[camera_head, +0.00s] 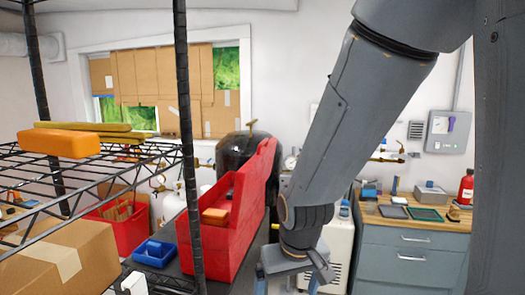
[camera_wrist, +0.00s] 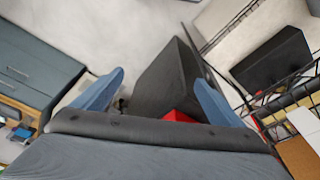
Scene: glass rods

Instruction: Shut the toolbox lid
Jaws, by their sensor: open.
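The red toolbox (camera_head: 203,251) stands on a dark surface in the middle of the head view. Its lid (camera_head: 258,190) stands raised along the right side, so the box is open. My gripper (camera_head: 287,284) hangs to the right of the toolbox, low in the head view, apart from the lid. In the wrist view my gripper (camera_wrist: 160,80) has its two blue fingers spread with nothing held between them. A small red patch, probably the toolbox (camera_wrist: 178,116), shows beside the right finger, mostly hidden by the gripper body.
A black wire shelf (camera_head: 110,165) with an orange block (camera_head: 60,143) and a cardboard box (camera_head: 70,260) fills the left. A blue bin (camera_head: 154,253) sits left of the toolbox. A black tank (camera_head: 245,150) stands behind it. A grey drawer cabinet (camera_head: 410,262) stands right.

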